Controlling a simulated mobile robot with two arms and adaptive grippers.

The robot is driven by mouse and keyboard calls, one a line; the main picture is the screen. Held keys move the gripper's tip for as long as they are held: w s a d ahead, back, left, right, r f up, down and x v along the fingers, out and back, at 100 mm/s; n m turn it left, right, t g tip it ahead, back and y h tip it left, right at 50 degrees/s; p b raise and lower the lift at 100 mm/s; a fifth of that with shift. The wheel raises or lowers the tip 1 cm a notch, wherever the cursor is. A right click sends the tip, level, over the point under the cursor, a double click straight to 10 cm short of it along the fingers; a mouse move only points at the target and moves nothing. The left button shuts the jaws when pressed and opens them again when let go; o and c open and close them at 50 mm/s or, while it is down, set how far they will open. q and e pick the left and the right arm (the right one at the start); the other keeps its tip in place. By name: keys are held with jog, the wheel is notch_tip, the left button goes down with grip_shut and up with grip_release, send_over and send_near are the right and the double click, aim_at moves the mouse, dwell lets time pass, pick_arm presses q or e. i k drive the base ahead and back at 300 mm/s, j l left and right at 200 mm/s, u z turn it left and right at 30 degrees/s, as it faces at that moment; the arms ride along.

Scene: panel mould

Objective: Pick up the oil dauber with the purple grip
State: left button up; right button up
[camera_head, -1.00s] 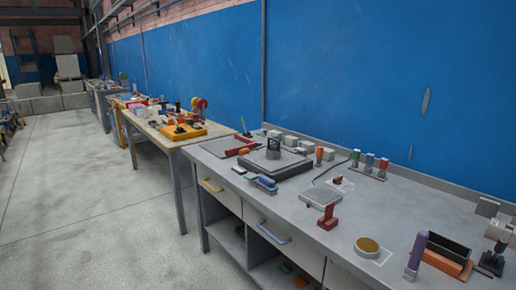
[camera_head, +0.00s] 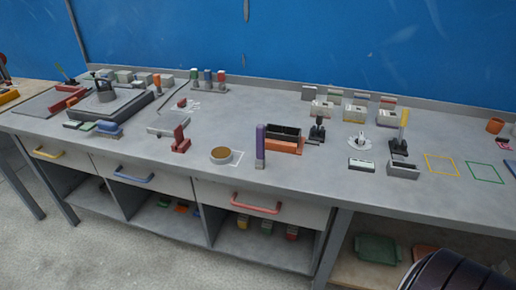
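The purple-gripped tool (camera_head: 261,144), which looks like the oil dauber, stands upright near the front edge of the grey workbench (camera_head: 340,205). Its tall purple grip is on top and a short grey part is at the bottom. It stands just right of a round tin (camera_head: 221,155) with a tan top and left of an orange tray with a black bin (camera_head: 284,139). Nothing covers the purple grip. Neither of my grippers is in view. A dark rounded part at the bottom right corner seems to be mine.
A red-handled tool (camera_head: 180,140) and a grey plate (camera_head: 168,123) lie to the left. Black clamps, a yellow-handled tool (camera_head: 404,122) and small boxes stand to the right. Drawers with handles, one red (camera_head: 250,204), and shelves are below.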

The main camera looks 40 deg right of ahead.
aim_at(260, 159)
jog(key=z, duration=1.3)
